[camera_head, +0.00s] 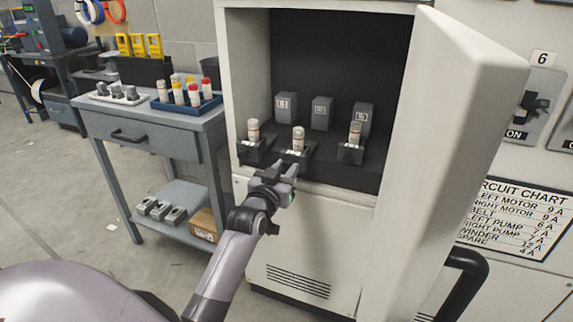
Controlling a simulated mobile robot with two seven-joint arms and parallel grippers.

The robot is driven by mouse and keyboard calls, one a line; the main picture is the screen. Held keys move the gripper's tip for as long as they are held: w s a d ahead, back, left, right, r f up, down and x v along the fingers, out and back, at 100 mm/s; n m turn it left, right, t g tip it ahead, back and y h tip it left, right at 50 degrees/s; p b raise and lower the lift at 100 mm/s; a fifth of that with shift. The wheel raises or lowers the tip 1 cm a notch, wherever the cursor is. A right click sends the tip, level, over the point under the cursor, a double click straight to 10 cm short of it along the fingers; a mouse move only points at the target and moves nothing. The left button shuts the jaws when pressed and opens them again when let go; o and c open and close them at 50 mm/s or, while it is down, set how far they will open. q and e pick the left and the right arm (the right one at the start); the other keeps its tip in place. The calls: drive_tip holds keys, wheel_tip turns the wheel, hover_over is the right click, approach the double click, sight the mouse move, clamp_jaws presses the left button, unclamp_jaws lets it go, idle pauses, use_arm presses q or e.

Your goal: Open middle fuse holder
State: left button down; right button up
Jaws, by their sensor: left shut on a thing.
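Three dark fuse holders stand in a row at the front of the open cabinet, each with a pale cylindrical fuse upright in it. The middle fuse holder (296,153) is between the left fuse holder (254,152) and the right fuse holder (350,154). Its fuse (298,138) shows above it. My left gripper (282,172) is at the front lower edge of the middle holder, shut on its front part. The fingers hide the exact contact. My right gripper is out of view.
The cabinet door (455,130) stands swung open at the right. Behind the holders are grey labelled blocks (322,112). A grey side table (150,130) at the left carries a blue tray (187,104) of fuses.

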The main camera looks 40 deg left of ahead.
use_arm(q)
drive_tip(key=c, duration=0.8)
unclamp_jaws()
drive_tip(key=shift+w, duration=0.1)
drive_tip(key=shift+c, duration=0.2)
drive_tip(key=v, duration=0.7)
drive_tip(key=shift+p, duration=0.35)
drive_tip(key=s+d+f+m+g+h+p, duration=0.2)
drive_tip(key=s+d+f+p, duration=0.3)
drive_tip(key=s+d, duration=0.3)
drive_tip(key=s+d+f+m+g+h+p, duration=0.3)
drive_tip(key=s+d+f+g+h+p, duration=0.1)
drive_tip(key=s, duration=0.9)
drive_tip(key=d+f+g+p, duration=0.1)
drive_tip(key=d+f+p, duration=0.1)
drive_tip(key=d+f, duration=0.1)
drive_tip(key=shift+s+d, duration=0.35)
drive_tip(key=shift+d, duration=0.2)
